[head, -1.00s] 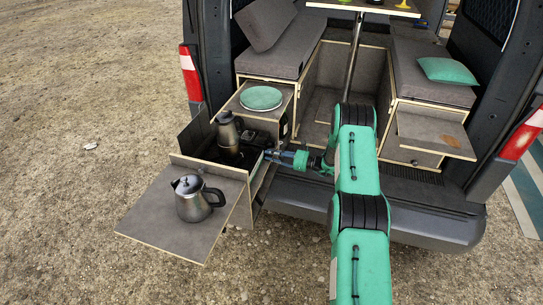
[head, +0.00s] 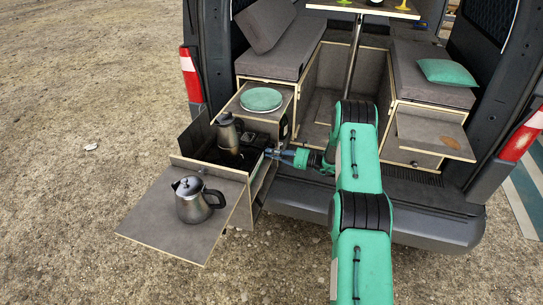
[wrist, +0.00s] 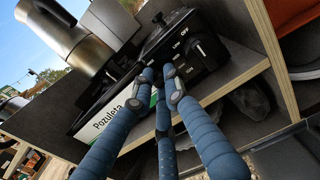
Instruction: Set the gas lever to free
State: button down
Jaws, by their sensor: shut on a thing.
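The dark camping stove (head: 232,152) stands in the pull-out kitchen box, with a moka pot (head: 229,133) on it. In the wrist view the stove's front panel (wrist: 187,72) shows a round black knob (wrist: 203,51) marked OFF and LOW. The gas lever is at my fingertips left of the knob, mostly hidden by them, so I cannot read its setting. My gripper (wrist: 160,72) has its blue fingers closed together on it; in the head view it reaches the box's right side (head: 272,154).
A steel kettle (head: 194,200) stands on the fold-out board (head: 157,221) in front. A green plate (head: 261,99) lies on the cabinet behind the stove. In the wrist view, a wooden panel edge (wrist: 272,60) is close on the right, and a white-green Pozuleta label (wrist: 118,118) is at left.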

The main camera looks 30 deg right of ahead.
jog(key=shift+r, duration=0.6)
jog(key=c, duration=2)
grip_release()
jog(key=shift+r, duration=0.1)
jog(key=shift+s+d, duration=0.1)
jog(key=v, duration=1.1)
jog(key=shift+s+d, duration=0.25)
